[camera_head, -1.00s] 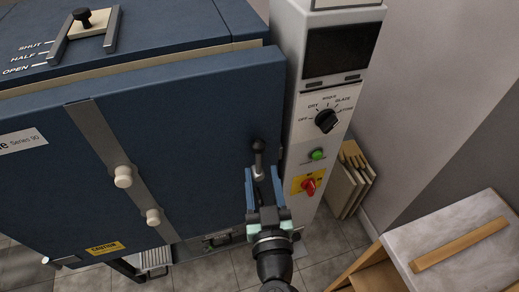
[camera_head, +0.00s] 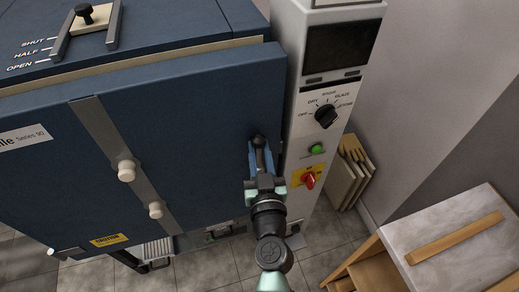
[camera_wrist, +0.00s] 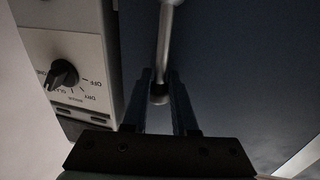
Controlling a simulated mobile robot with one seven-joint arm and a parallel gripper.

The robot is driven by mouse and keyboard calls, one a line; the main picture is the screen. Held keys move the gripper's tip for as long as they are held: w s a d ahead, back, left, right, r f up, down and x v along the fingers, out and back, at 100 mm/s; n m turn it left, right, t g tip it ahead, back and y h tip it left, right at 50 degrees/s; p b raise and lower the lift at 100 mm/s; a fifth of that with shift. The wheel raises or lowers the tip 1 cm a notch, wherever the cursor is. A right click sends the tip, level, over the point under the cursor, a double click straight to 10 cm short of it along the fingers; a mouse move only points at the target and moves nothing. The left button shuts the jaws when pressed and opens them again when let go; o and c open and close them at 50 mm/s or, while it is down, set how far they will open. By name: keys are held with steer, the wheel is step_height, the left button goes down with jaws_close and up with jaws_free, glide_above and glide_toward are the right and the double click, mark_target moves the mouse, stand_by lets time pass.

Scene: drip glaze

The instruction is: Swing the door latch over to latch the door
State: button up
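The door latch is a dark lever with a rounded end (camera_head: 258,141), at the right edge of the blue kiln door (camera_head: 190,130). In the wrist view its grey rod (camera_wrist: 165,45) comes down from the top, its end between my fingers. My gripper (camera_head: 261,150) reaches up to the latch from below in the head view. The fingers and wrist hide the lower part of the lever. The door lies against the kiln body.
Right of the latch stands the pale control panel with a black dial (camera_head: 326,116), green button (camera_head: 317,149) and red switch (camera_head: 309,180). Two pale knobs (camera_head: 127,170) stick out of the door at left. A table (camera_head: 470,225) stands at lower right.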

jaws_close()
steer(key=shift+r, duration=0.1)
